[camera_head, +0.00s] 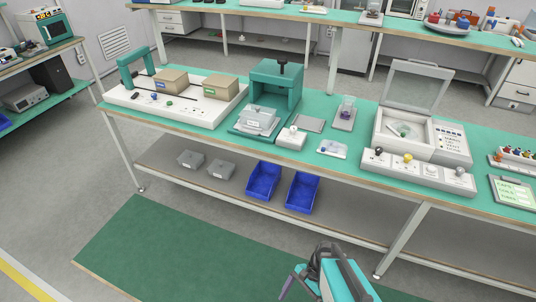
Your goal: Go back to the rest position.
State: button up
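My arm, in teal, white and black, shows at the bottom centre of the head view, low and apart from the workbench (330,180). My gripper (289,286) appears to be the dark end at the arm's left side, with a small purple patch near its tip. It is cut off by the lower edge of the picture. Its fingers are too small and partly hidden, so I cannot tell whether it is open or shut or holds anything. It is over the floor near the green mat (190,250), touching nothing that I can see.
The bench carries a teal press (275,90), brown boxes on a white fixture (120,93) and an open-lidded white case (415,125). Blue bins (263,181) and grey boxes (222,169) sit on its lower shelf. Floor to the left is clear.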

jog(key=s+d+f+n+h, duration=0.3)
jog(key=s+d+n+h, duration=0.2)
jog(key=n, duration=0.7)
jog(key=shift+d, duration=1.2)
